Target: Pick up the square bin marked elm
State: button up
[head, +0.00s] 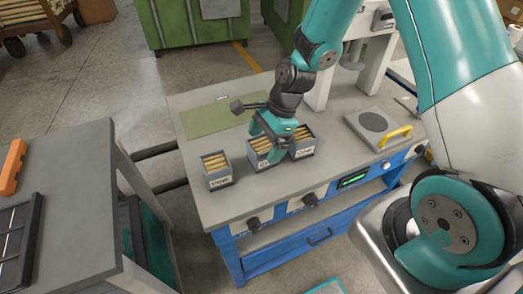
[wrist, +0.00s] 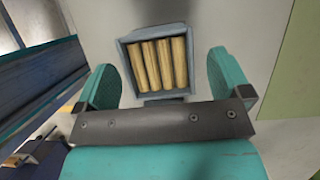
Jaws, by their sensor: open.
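Three small grey bins holding wooden rods stand in a row on the grey worktop. The middle bin (head: 259,161) has a label that seems to start with "EL", partly covered by my gripper (head: 270,142). The left bin (head: 220,181) and right bin (head: 304,152) carry longer labels, too small to read surely. My gripper points down over the middle bin, its fingers apart. In the wrist view a square bin (wrist: 186,95) with several rods shows between the open fingers of my gripper (wrist: 165,88). Its label is not readable there, and I cannot tell whether the fingers touch it.
The right bin stands close beside the middle one; the left bin is apart. A green mat (head: 215,118) lies behind them. A scale with a round plate (head: 373,121) and a yellow handle (head: 396,136) are to the right. The worktop's front left is clear.

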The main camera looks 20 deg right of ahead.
jog(key=shift+x, duration=1.2)
jog(key=c, duration=1)
jog(key=shift+c, duration=0.4)
jog(key=shift+r, duration=0.15)
